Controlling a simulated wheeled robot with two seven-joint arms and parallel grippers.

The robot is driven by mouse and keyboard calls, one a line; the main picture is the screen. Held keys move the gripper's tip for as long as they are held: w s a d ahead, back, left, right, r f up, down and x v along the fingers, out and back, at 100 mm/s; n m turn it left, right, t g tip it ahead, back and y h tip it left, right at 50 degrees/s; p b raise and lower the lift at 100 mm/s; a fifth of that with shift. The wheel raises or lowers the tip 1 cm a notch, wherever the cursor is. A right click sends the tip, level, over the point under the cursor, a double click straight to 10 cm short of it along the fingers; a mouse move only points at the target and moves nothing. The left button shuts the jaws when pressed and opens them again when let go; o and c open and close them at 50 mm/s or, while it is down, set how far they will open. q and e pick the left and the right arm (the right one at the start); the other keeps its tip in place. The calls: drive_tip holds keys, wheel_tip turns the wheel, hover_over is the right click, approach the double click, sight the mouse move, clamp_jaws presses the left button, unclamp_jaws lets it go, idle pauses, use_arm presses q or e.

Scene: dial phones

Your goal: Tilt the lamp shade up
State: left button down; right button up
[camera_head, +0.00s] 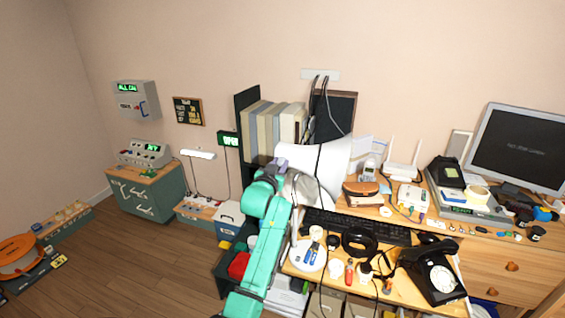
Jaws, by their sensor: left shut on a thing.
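The desk lamp has a large white shade (328,160) that stands out over the desk, turned so that its wide end points to the upper right. Its round white base (308,256) sits at the desk's left front, with a thin stem rising from it. My left gripper (291,184) is at the left, narrow end of the shade and is shut on it; the fingertips are small and partly hidden by my teal arm. My right gripper is not in view.
A keyboard (357,226) and a black dial phone (432,270) lie on the crowded desk. Binders (272,130) stand behind the shade. A monitor (519,147) is at the right. The floor (150,265) at left is largely free.

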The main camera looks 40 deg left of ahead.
use_arm(q)
drive_tip(key=shift+a+f, duration=0.1)
drive_tip(key=shift+f, duration=0.1)
idle(0.3)
drive_tip(key=c, duration=0.6)
unclamp_jaws()
drive_tip(key=shift+c, duration=0.2)
drive_tip(key=shift+s, duration=0.1)
drive_tip(key=b+v, duration=0.3)
drive_tip(key=v, duration=1.1)
drive_tip(key=shift+s+b, duration=0.2)
drive_tip(key=shift+b, duration=0.15)
